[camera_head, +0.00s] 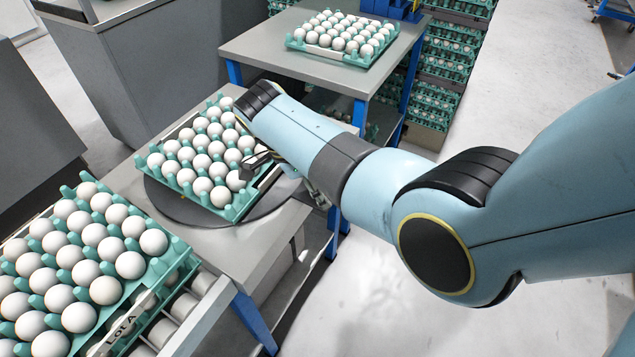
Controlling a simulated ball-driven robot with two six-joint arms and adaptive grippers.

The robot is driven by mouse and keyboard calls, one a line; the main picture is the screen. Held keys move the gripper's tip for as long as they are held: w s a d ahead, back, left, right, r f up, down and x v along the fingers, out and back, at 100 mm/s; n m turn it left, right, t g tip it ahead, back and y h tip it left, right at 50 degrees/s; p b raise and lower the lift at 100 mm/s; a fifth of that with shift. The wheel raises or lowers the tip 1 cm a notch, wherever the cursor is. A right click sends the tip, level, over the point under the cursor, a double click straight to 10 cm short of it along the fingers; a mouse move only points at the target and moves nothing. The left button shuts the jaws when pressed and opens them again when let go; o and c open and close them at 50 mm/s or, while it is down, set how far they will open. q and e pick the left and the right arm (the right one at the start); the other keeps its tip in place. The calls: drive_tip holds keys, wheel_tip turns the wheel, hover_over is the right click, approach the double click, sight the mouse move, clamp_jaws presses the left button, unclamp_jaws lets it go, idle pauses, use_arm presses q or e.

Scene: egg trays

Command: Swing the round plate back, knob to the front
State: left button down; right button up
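The round plate (172,205) is a dark grey disc on the middle grey table. A green tray of white eggs (236,213) sits on it and covers most of it. The plate's rim shows at the left and front of the tray. My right arm comes in from the right and reaches over the plate's right side. My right gripper (252,166) is a small dark shape at the tray's right edge, partly hidden by my arm. I cannot make out its finger opening or whether it touches anything. I cannot make out the knob. My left gripper is not in view.
A roller conveyor (193,306) at the front left bears a full egg tray (125,312) marked "Lot A". Another egg tray (348,58) stands on the back table (262,47). Stacked green trays (447,65) stand behind. The floor (375,290) at the right is clear.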

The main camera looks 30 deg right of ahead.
wheel_tip(320, 180, up, 10)
idle(0.5)
idle(0.3)
drive_tip(key=s+d+f+n+t+y+b, duration=0.1)
drive_tip(key=s+f+n, duration=0.6)
drive_tip(key=s+f, duration=0.7)
drive_tip(key=s+d+f+n+y+b, duration=0.1)
drive_tip(key=s+f+n+b, duration=0.4)
drive_tip(key=s+f, duration=0.9)
drive_tip(key=s+d+f+n+t+y+b, duration=0.1)
drive_tip(key=s+d+f+n+b, duration=0.2)
drive_tip(key=s+f+n, duration=0.7)
drive_tip(key=s+f, duration=0.4)
drive_tip(key=f, duration=0.4)
drive_tip(key=shift+d+t, duration=0.3)
